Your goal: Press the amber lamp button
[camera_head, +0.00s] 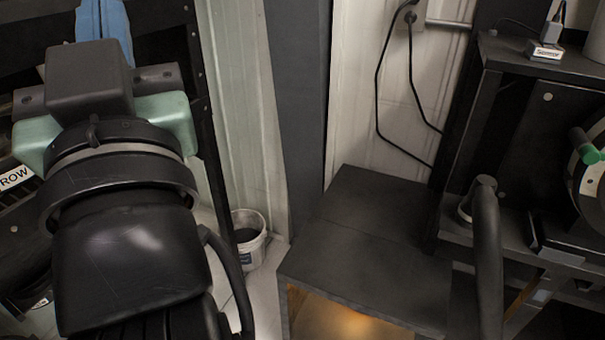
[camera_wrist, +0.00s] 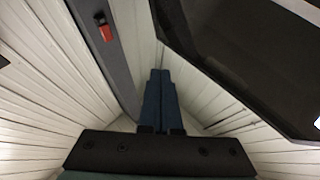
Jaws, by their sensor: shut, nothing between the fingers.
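No amber lamp button can be made out in either view. My gripper (camera_wrist: 160,76) shows in the wrist view as two dark blue fingers lying together, shut with nothing between them. They point up the picture toward a pale panelled wall and touch nothing that I can see.
A dark bench (camera_head: 365,245) stands right of centre, with a white bucket (camera_head: 248,240) to its left. A black machine (camera_head: 530,125) with a green handle (camera_head: 583,145) stands at right. A grey post (camera_wrist: 98,50) carries a small red part (camera_wrist: 105,33). A dark slab (camera_wrist: 235,55) lies to the fingers' right.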

